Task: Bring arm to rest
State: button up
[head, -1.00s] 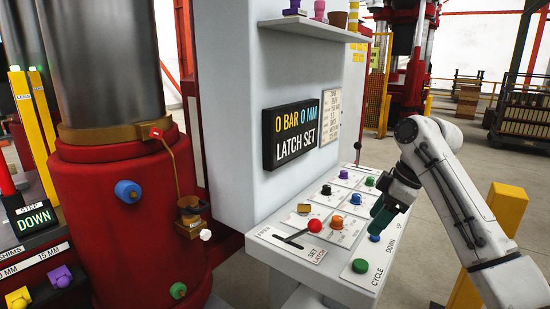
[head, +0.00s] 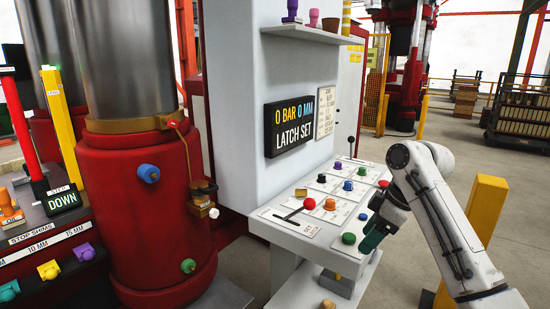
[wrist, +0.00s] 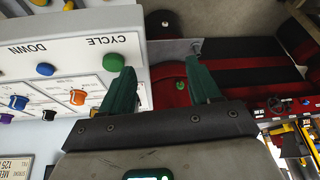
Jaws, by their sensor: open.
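My gripper (head: 373,238) is dark green and shows beside the near right edge of the white control panel (head: 283,238). In the wrist view my gripper (wrist: 162,66) has its two fingers wide apart with nothing between them. The green CYCLE button (head: 348,238) is just left of my gripper, and it also shows in the wrist view (wrist: 113,62), close to one fingertip in the picture but with no clear contact. My white arm comes in from the right and is bent.
A red-knobbed lever (head: 309,203) and several coloured knobs are on the panel. The display (head: 290,128) reads 0 BAR 0 MM LATCH SET. A yellow post (head: 484,222) stands behind my arm. A red cylinder (head: 150,220) stands at left. Open floor lies at right.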

jog(key=s+a+f+m, duration=0.2)
jog(key=s+f+m, duration=0.1)
jog(key=s+f, duration=0.75)
jog(key=s+a+f+m, duration=0.25)
jog(key=s+f, duration=0.55)
jog(key=f, duration=0.5)
jog(key=s+d+f+m+h, duration=0.1)
jog(key=s+d+m, duration=0.1)
jog(key=s, duration=0.7)
jog(key=s+d+f+m+h, duration=0.2)
jog(key=s+d+m, duration=0.1)
jog(key=s, duration=0.6)
jog(key=s+d+f+m+h, duration=0.1)
jog(key=s+d, duration=0.4)
jog(key=s, duration=0.5)
jog(key=shift+f+m+g, duration=0.4)
jog(key=shift+f+m, duration=0.35)
jog(key=shift+m, duration=0.1)
jog(key=shift+c, duration=0.4)
